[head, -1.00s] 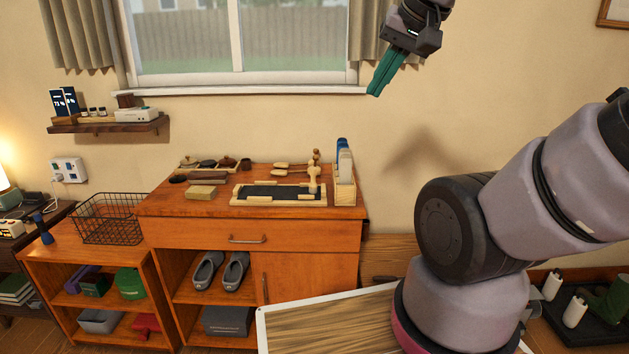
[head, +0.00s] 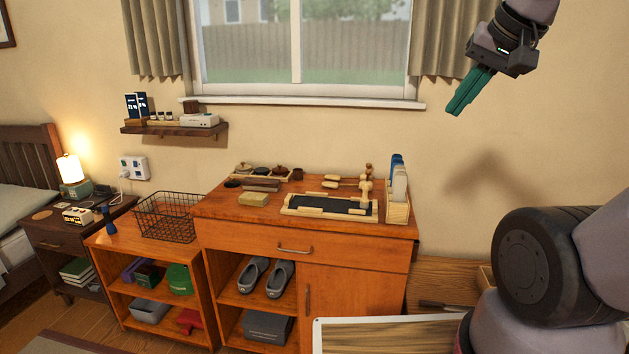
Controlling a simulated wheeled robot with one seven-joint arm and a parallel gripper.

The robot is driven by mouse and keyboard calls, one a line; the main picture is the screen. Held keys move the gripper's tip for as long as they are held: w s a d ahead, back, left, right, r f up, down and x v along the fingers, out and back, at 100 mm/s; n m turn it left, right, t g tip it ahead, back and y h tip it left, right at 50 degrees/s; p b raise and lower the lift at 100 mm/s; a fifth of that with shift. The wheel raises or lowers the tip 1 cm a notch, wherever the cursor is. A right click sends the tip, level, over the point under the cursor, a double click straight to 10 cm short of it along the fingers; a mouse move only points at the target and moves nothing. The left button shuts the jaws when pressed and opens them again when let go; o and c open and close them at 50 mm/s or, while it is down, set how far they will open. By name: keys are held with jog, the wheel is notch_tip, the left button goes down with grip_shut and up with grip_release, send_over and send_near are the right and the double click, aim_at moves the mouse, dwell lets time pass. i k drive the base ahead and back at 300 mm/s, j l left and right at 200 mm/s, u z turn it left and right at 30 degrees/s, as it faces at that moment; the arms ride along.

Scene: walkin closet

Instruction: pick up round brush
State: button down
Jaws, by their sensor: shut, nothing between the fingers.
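My gripper (head: 458,107), with teal fingers, is shut and empty, high at the upper right in front of the wall by the window. It is well above and to the right of the orange wooden cabinet (head: 300,232). On the cabinet top, small wooden-handled tools (head: 332,184) lie toward the back, and a shallow tray (head: 238,170) of dark round pieces stands at the back left. A small dark round item (head: 232,184) sits near the left edge. These are too small to tell which one is the round brush.
A wooden tray with a black mat (head: 335,207) and an upright wooden holder (head: 398,212) occupy the cabinet's right side. A light block (head: 254,199) lies left. A wire basket (head: 167,216) stands on the lower shelf unit.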

aim_at(364, 200)
jog(key=i+l+u, duration=0.6)
jog(key=u, duration=0.15)
jog(key=i, duration=0.15)
